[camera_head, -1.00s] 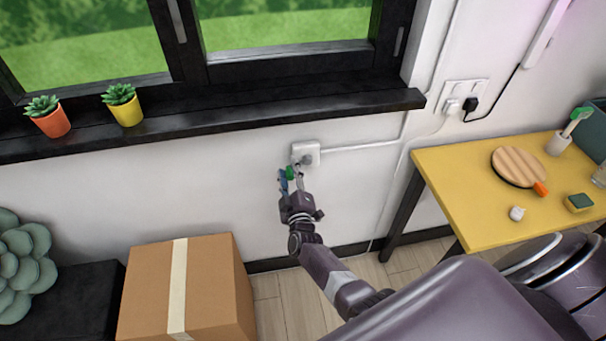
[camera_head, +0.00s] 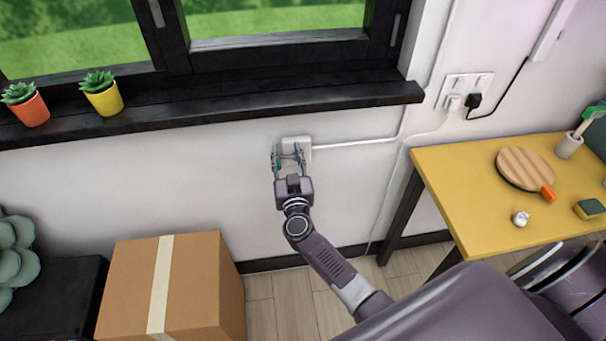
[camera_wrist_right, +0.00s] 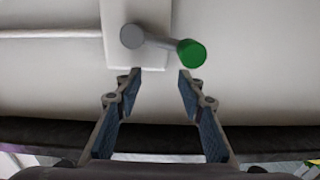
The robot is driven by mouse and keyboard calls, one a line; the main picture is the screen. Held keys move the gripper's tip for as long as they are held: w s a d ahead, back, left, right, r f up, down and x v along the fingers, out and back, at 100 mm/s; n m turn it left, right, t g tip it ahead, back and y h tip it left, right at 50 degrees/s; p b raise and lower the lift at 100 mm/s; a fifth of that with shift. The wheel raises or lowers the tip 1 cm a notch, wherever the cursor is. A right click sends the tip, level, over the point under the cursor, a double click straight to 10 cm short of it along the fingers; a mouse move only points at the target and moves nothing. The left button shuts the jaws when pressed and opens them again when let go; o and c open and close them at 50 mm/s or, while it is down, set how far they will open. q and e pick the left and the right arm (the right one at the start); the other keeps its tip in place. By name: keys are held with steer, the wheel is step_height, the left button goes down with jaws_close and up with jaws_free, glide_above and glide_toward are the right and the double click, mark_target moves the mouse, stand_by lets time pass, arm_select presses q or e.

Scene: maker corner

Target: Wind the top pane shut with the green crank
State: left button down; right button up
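A white crank box (camera_head: 297,141) is fixed to the wall below the black window sill. In the right wrist view its white plate (camera_wrist_right: 118,45) carries a grey crank arm (camera_wrist_right: 150,40) ending in a green knob (camera_wrist_right: 191,53), which points right. My right gripper (camera_head: 288,158) is at the box and partly hides the crank in the head view. In the right wrist view the gripper (camera_wrist_right: 160,76) is open. The knob is just ahead of the fingertips, nearer the right finger, with nothing held. Only the window's lower part shows; the top pane cannot be made out. My left gripper is out of view.
Two potted succulents, orange (camera_head: 31,110) and yellow (camera_head: 105,101), stand on the black sill (camera_head: 210,117). A cardboard box (camera_head: 200,280) is on the floor at lower left. A yellow table (camera_head: 450,175) with small items is at right. Wall sockets (camera_head: 465,88) are above it.

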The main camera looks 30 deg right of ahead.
steer(key=s+a+m+p, duration=0.2)
steer(key=s+m+p, duration=0.3)
steer(key=m, duration=0.8)
steer(key=shift+r+v, duration=0.25)
steer(key=shift+v, duration=1.35)
steer(key=shift+d, duration=0.15)
steer(key=shift+c, duration=0.4)
